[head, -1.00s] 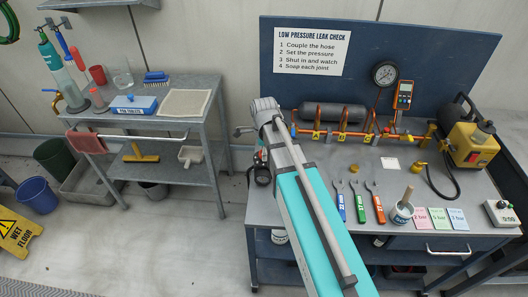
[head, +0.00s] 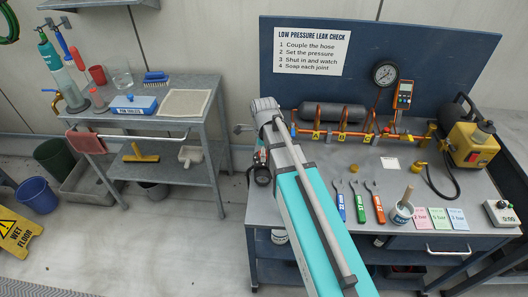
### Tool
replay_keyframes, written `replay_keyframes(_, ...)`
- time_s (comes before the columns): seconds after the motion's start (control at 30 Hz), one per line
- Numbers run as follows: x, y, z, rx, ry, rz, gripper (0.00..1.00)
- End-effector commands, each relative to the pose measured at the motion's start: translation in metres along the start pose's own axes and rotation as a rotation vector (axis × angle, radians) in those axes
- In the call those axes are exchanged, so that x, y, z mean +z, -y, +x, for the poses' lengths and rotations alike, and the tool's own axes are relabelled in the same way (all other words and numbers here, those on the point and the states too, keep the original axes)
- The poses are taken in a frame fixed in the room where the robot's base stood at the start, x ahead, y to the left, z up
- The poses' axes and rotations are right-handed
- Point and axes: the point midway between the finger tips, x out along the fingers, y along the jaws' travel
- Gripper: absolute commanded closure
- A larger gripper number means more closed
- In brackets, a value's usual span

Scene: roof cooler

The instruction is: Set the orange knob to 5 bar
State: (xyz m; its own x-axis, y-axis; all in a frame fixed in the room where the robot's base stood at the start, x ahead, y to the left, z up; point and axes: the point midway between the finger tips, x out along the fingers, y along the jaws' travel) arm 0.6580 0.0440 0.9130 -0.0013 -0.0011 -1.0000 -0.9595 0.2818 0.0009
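I cannot make out the orange knob for certain; my arm covers the left part of the bench. A small dark round part (head: 262,176) shows just left of my arm; I cannot tell whether it is a gauge or part of my wrist. My gripper is hidden behind my arm. An orange pipe run (head: 345,134) with several valves lies along the back of the bench (head: 330,237). A round pressure gauge (head: 385,73) stands above it; its needle is too small to read. A green card (head: 439,218) seems to read 5 bar.
Three spanners (head: 359,202), a pot with a brush (head: 401,212), a pink card (head: 421,218) and a blue card (head: 457,219) lie near the bench front. A yellow pump unit (head: 470,145) stands right. A side table (head: 205,85) stands left, with clear floor between.

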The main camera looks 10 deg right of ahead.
Motion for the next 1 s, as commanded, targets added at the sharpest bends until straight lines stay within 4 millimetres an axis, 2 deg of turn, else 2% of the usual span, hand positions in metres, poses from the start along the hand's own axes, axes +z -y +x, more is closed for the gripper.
replay_keyframes(0.57,0.0006,0.0004,-0.0002,-0.001,0.001,-0.016,0.09)
replay_keyframes(1.0,0.0007,0.0004,-0.0002,-0.001,0.001,-0.214,0.09)
